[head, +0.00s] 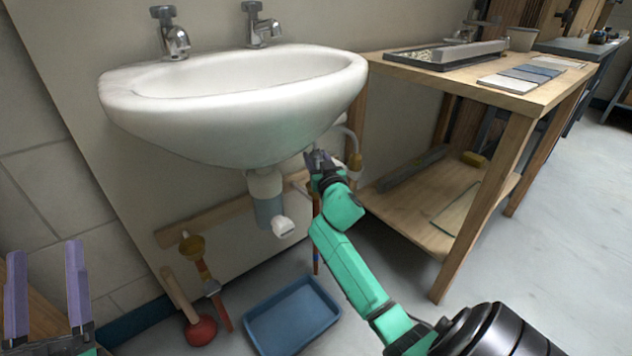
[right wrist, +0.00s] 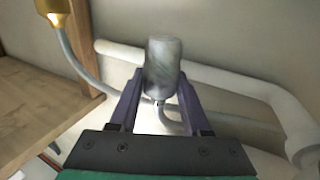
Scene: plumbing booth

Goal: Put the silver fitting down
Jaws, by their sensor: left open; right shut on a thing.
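My right gripper (head: 316,160) reaches up under the right side of the white sink. In the right wrist view its purple fingers (right wrist: 160,108) are shut on a grey, streaked silver fitting (right wrist: 162,68), which stands up between the fingertips. In the head view the fitting is too small and covered to make out clearly. My left gripper (head: 45,290) is open and empty at the lower left, away from the sink.
The white sink (head: 235,115) overhangs its drain pipe (head: 267,195). A blue tray (head: 292,318) lies on the floor below, with a red plunger (head: 200,331) to its left. A wooden workbench (head: 500,95) stands at right. A brass fitting (right wrist: 52,8) and pale pipe (right wrist: 240,82) are near the right gripper.

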